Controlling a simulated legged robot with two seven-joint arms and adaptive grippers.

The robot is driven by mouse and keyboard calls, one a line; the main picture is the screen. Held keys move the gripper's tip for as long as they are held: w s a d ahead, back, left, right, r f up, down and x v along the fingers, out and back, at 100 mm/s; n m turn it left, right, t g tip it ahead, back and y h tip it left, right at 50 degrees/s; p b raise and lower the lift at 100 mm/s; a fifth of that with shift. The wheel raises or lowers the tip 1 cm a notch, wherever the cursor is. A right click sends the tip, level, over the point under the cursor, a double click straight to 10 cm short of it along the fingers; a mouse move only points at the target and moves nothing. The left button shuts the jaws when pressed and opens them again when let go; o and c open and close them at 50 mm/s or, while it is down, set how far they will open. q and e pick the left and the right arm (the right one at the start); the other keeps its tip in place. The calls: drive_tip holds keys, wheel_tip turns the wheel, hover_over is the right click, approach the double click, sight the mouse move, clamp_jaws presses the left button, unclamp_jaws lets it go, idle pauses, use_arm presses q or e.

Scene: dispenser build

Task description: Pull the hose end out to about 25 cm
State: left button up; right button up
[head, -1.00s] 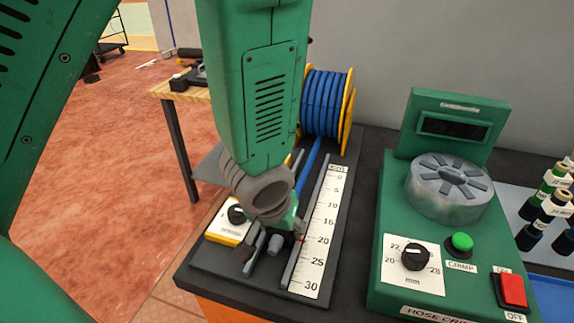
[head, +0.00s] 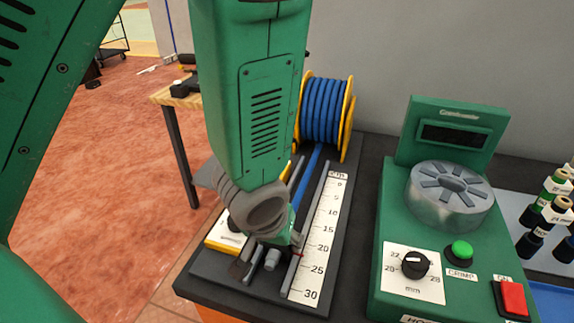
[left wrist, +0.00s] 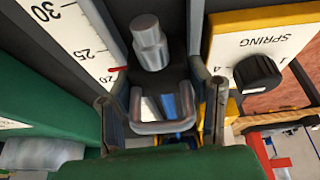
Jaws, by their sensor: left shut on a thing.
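The blue hose (head: 312,168) runs from the reel down a channel beside the white ruler (head: 318,240). My left gripper (head: 268,256) is shut around the hose near its end. The grey metal hose end (head: 272,262) sticks out past the fingers, and it also shows in the left wrist view (left wrist: 150,45). A small red marker (left wrist: 118,69) lies between the 20 and 25 marks of the ruler. The gripper hides the held stretch of hose in the head view. My right gripper is not in view.
The yellow-rimmed reel (head: 325,108) stands at the back. A yellow SPRING box with a black knob (left wrist: 258,75) sits left of the channel. The green crimper (head: 378,270) stands to the right. The channel beyond the hose end looks clear.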

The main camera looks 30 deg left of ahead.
use_arm(q)
drive_tip(key=shift+s+d+m, duration=0.15)
drive_tip(key=shift+s+m, duration=0.15)
drive_tip(key=shift+s, duration=0.25)
drive_tip(key=o, duration=1.5)
drive_tip(key=shift+c, duration=0.2)
drive_tip(key=shift+s+d+r, duration=0.15)
drive_tip(key=shift+s+d, duration=0.05)
drive_tip(key=shift+s, duration=0.05)
drive_tip(key=shift+w+d, duration=0.1)
drive_tip(key=shift+w, duration=0.15)
drive_tip(key=shift+w+a+f, duration=0.25)
drive_tip(key=shift+w+a, duration=0.25)
drive_tip(key=shift+w, duration=0.25)
